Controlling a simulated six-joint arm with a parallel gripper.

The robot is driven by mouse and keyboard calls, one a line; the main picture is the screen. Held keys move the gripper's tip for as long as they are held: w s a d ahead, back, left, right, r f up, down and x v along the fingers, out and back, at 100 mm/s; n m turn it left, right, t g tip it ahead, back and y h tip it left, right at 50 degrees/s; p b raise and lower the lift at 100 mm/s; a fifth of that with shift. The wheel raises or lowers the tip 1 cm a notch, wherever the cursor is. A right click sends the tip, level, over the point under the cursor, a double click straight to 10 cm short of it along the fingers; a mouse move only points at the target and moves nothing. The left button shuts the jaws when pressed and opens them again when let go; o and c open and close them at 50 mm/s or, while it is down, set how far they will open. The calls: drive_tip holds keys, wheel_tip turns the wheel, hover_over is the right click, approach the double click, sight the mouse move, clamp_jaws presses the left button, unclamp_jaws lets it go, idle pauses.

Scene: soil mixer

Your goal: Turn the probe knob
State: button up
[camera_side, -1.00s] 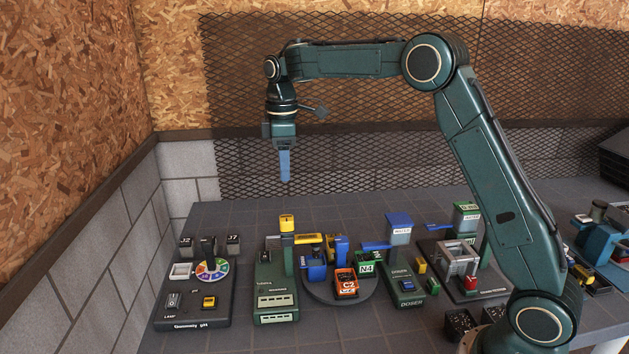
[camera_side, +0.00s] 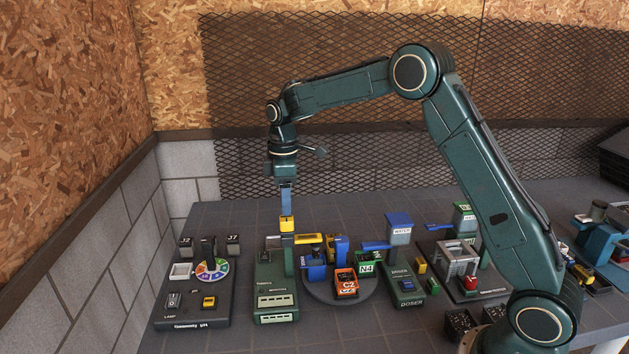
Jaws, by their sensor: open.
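The probe station (camera_side: 276,300) is a green block with a green upright post. The fingers are open but look like one strip from this side. I cannot tell whether they touch or straddle the knob.
A round platform (camera_side: 319,292) with blue, orange and green N4 pots stands right of the probe station. A green doser (camera_side: 401,285) and a frame-like unit (camera_side: 463,268) stand further right. A panel with a coloured dial (camera_side: 212,269) is on the left.

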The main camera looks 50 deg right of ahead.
sight(286, 218)
drive_tip(key=shift+f, duration=2.65)
drive_tip(key=c, duration=1)
